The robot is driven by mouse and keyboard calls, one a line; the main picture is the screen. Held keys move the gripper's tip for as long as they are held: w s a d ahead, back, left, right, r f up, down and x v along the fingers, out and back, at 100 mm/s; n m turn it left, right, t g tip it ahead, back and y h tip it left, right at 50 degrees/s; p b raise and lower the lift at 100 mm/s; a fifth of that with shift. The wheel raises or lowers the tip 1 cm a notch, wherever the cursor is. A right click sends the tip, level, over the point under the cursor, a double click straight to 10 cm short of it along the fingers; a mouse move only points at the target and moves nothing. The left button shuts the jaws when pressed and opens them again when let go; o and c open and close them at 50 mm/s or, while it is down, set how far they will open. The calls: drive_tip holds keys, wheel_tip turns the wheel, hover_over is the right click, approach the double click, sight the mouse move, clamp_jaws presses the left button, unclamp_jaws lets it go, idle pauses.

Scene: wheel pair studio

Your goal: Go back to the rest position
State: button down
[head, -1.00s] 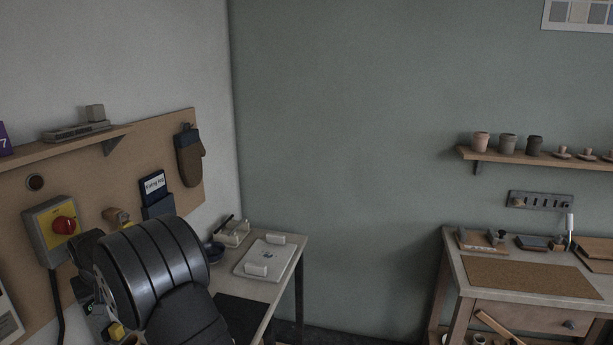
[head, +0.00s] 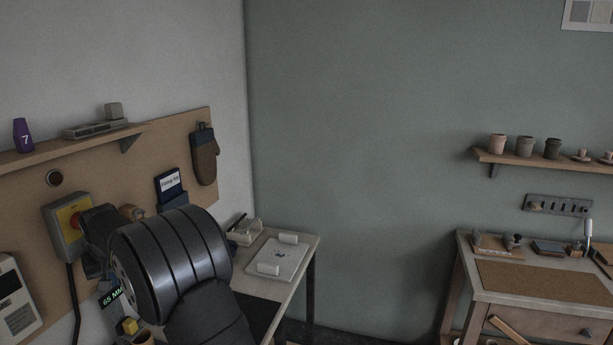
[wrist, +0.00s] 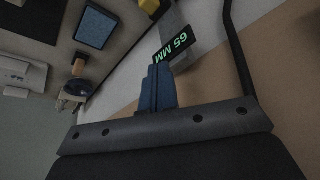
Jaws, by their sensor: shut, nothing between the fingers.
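My gripper shows in the wrist view (wrist: 158,88), with its blue fingers together and nothing between them. It points toward the pegboard wall side, near a small dark display reading "65 MM" (wrist: 174,47). In the head view my large dark arm joints fill the lower left and hide the fingers. The dark wrist end overlaps the right side of a grey and yellow switch box with a red knob (head: 75,220); I cannot tell whether they touch. The display also shows below my arm in the head view (head: 112,297).
A brown board (head: 30,195) carries a shelf (head: 60,152), an oven mitt (head: 204,160) and a card holder (head: 171,188). A table with a white tray (head: 290,262) stands behind my arm. A workbench (head: 480,299) is far right. The space before the green wall is free.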

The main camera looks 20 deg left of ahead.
drive_tip(key=shift+s+d+r+m, duration=0.25)
drive_tip(key=shift+d+r+m, duration=0.1)
drive_tip(key=shift+r+m, duration=0.25)
drive_tip(key=shift+s+d+r+m, duration=0.2)
drive_tip(key=shift+d+r+m, duration=0.1)
drive_tip(key=shift+r+m, duration=0.3)
